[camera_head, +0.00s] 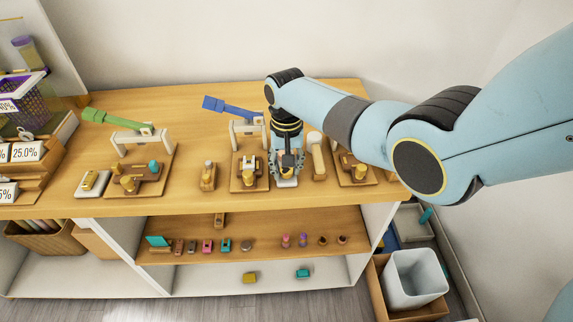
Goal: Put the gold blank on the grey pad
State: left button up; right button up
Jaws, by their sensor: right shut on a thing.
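My right gripper (287,164) points down over the light grey pad (287,183) on the wooden counter, right of the middle press. It is shut on a small piece, taken to be the gold blank, which the fingers mostly hide. I cannot tell whether the piece touches the pad. My left gripper is not in view.
A press with a blue lever (228,108) stands just left of my gripper, and a green-lever press (115,121) is farther left. A wooden block with a pale top (317,160) is close on the right. Small coloured pieces line the lower shelf (260,224).

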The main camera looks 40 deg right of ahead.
jog(key=shift+f, duration=0.15)
jog(key=o, duration=1)
jog(key=shift+o, duration=0.2)
notch_tip(320, 180, up, 12)
dwell(0.4)
